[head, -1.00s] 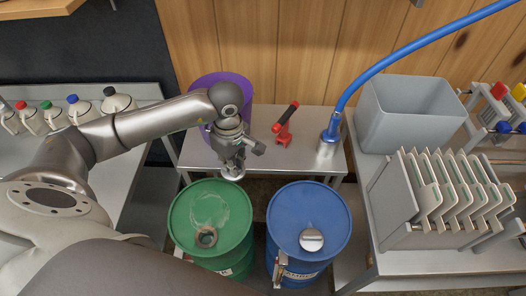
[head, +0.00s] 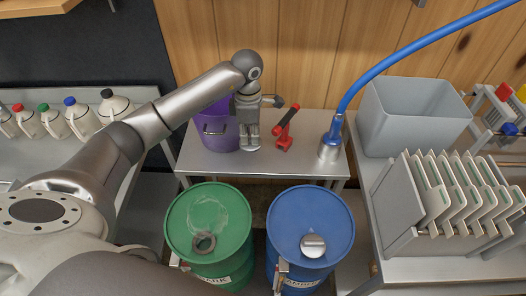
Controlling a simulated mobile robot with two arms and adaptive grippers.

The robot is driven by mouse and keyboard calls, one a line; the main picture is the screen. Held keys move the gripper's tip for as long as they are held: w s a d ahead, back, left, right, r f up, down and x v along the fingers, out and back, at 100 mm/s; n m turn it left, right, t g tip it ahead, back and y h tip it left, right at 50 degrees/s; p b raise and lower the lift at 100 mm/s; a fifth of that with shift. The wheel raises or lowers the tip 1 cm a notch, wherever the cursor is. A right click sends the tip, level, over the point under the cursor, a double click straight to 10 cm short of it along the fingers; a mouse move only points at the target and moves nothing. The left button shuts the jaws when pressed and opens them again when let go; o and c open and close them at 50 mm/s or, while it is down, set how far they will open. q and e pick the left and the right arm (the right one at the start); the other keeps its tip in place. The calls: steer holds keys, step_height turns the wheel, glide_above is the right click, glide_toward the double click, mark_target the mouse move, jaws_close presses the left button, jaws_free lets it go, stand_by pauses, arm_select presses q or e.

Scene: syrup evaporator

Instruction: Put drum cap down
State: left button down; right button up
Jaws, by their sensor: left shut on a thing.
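My left gripper (head: 249,142) points down over the small metal table (head: 305,165), between the purple bucket and the red-handled tool. It is shut on the drum cap, which is mostly hidden at the fingertips; I cannot tell whether it touches the tabletop. The green drum (head: 190,215) stands in front of the table with a dark ring-shaped opening (head: 204,242) in its lid, uncapped. The blue drum (head: 310,210) beside it has a round silver cap (head: 313,245) on its lid. My right gripper is not in view.
The purple bucket (head: 214,135) stands left of my gripper, and the red tool (head: 286,130) close on its right. A blue hose with a metal nozzle (head: 330,148) stands farther right. A grey bin (head: 415,115) and a plate rack (head: 450,205) fill the right table. The table's front strip is clear.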

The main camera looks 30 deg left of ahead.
arm_select(q)
steer(key=w+f+b, duration=0.2)
steer(key=f, duration=0.1)
steer(key=w+d+f+b, duration=0.1)
steer(key=shift+f, duration=0.2)
steer(key=shift+w+d+f+b, duration=0.3)
steer(key=shift+w+f+b, duration=0.55)
steer(key=shift+b, duration=0.4)
steer(key=shift+f+b, duration=0.85)
steer(key=shift+f, duration=0.6)
steer(key=shift+f+b, duration=0.5)
steer(key=shift+f, duration=0.1)
steer(key=c, duration=1.5)
jaws_free()
steer(key=shift+r, duration=0.1)
